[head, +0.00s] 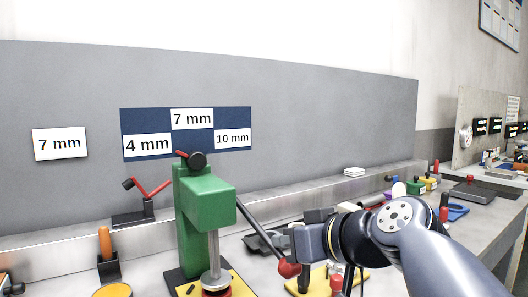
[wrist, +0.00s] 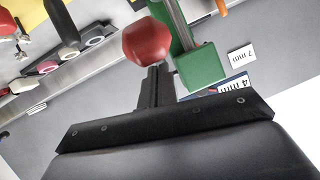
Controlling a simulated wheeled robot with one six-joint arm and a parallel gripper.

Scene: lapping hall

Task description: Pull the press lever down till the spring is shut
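The green press (head: 205,205) stands on the bench at the left of the head view. Its dark lever (head: 258,225) slants down to the right from the pivot and ends in a red knob (head: 288,268). A bright vertical rod (head: 213,250) runs below the press head to a round plate; I cannot make out the spring clearly. My gripper (head: 298,243) is right by the knob. In the wrist view the knob (wrist: 147,42) is just off the tips of my gripper (wrist: 155,80), whose fingers look close together. Whether they touch the knob I cannot tell. The green press (wrist: 203,65) is behind it.
Signs reading 7 mm (head: 60,144), 4 mm and 10 mm hang on the grey panel. A red-levered clamp (head: 145,195) stands left of the press. An orange-handled tool (head: 105,243) is at front left. Several small tools crowd the bench to the right, beyond my arm.

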